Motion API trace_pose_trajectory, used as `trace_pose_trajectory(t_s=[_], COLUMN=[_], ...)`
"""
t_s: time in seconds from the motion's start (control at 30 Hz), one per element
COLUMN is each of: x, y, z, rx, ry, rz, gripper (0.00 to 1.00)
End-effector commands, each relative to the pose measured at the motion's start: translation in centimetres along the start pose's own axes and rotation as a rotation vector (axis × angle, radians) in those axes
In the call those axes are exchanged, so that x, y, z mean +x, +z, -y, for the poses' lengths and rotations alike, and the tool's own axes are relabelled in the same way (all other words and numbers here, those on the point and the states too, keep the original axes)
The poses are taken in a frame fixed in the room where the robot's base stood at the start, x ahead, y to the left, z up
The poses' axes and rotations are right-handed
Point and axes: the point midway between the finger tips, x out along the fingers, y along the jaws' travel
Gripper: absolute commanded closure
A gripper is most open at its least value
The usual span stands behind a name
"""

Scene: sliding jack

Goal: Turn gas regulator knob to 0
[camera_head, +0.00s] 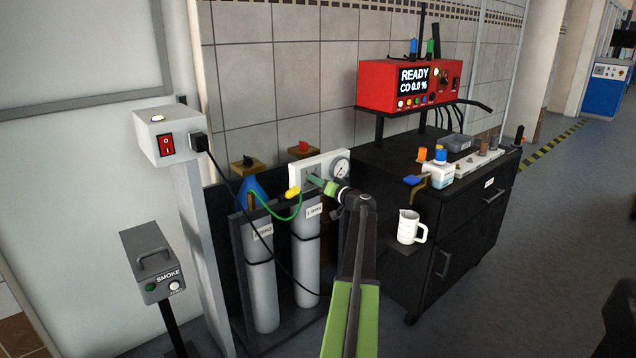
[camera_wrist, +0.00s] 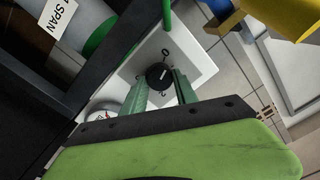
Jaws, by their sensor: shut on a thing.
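The regulator is a white plate (camera_head: 323,163) above the gas cylinders, with a round gauge (camera_head: 341,168) at its right. In the wrist view the black round knob (camera_wrist: 159,76) sits on this plate, with small marks around it, one of which looks like a 0. A short white line shows on the knob, but its exact setting is hard to read. My gripper (camera_wrist: 162,80) has its green fingers on either side of the knob, shut on it. In the head view my gripper (camera_head: 317,182) reaches the plate and hides the knob.
Two grey cylinders (camera_head: 306,260) stand in a dark rack below. A green hose (camera_head: 290,216) with a yellow end and a black cable (camera_head: 225,165) hang nearby. A white jug (camera_head: 408,227) stands right of my arm, beside the black cabinet (camera_head: 470,230).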

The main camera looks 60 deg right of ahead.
Motion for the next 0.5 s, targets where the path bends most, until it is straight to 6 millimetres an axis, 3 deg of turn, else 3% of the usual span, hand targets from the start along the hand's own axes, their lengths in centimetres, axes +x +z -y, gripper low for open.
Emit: trace_pose_trajectory(t_s=[0.5], x=[-0.05], y=[0.11], z=[0.06], rx=[-0.205], ry=[-0.001], rz=[0.003], gripper=[1.0])
